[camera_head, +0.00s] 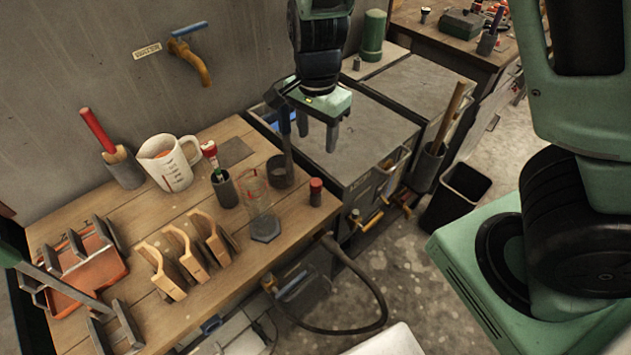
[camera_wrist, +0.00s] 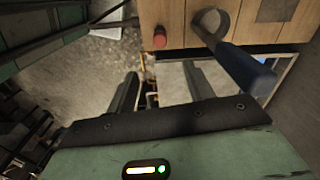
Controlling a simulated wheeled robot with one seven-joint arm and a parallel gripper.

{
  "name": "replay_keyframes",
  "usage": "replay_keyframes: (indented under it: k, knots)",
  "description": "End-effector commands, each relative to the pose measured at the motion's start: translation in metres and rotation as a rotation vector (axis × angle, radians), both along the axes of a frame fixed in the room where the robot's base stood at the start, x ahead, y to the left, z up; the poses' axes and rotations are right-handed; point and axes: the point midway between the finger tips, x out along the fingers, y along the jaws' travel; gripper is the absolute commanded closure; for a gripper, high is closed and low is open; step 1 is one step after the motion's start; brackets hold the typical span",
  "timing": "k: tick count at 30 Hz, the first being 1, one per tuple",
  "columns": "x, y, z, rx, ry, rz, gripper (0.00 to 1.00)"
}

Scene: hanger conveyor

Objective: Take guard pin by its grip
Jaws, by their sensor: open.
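My gripper (camera_head: 318,138) is open and empty above the grey box beside the wooden bench, fingers pointing down; its two fingers also show in the wrist view (camera_wrist: 161,88). No label marks the guard pin, and I cannot tell which object it is. A small red-topped dark cylinder (camera_head: 316,192) stands at the bench's right edge; it also shows in the wrist view (camera_wrist: 159,40). A red-topped piece (camera_head: 209,150) stands in a grey cup. A red-handled piece (camera_head: 97,129) leans in a holder at the back left. My gripper touches none of them.
A measuring jug (camera_head: 165,167), a clear cylinder (camera_head: 260,205) and wooden blocks (camera_head: 162,270) crowd the bench.

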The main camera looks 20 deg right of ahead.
Motion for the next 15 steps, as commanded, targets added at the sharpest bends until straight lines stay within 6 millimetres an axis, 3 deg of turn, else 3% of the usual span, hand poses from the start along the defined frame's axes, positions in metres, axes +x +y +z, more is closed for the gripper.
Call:
replay_keyframes:
  k: [9,15]
  knots:
    - [-0.001,-0.001,-0.07,-0.001,0.007,0.001,0.48]
    - [-0.001,-0.001,-0.096,0.0,0.003,0.003,0.48]
